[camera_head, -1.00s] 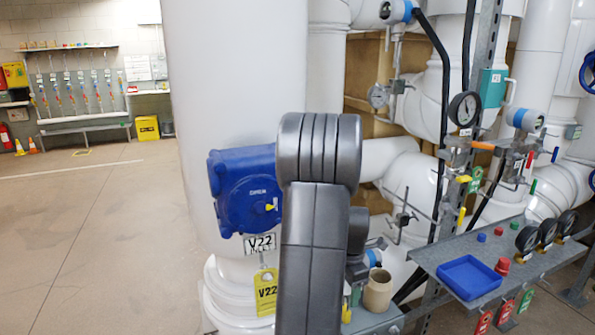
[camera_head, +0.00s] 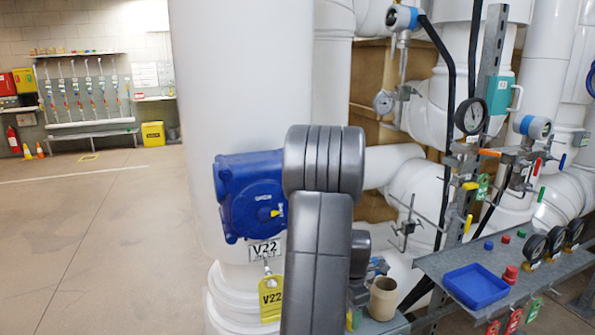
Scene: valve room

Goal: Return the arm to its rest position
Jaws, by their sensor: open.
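My arm (camera_head: 318,240) rises from the bottom middle of the head view. Its grey ribbed elbow (camera_head: 324,159) is in front of the tall white pipe and the blue valve actuator. A darker part of my arm (camera_head: 360,253) shows just behind the upright link, to its right. My gripper cannot be made out; it seems hidden behind the arm links. I cannot see anything held.
To the right, a grey shelf (camera_head: 432,263) bears a blue tray (camera_head: 476,286) and gauges. A tan cup (camera_head: 383,300) stands close right. Open floor (camera_head: 110,240) lies left.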

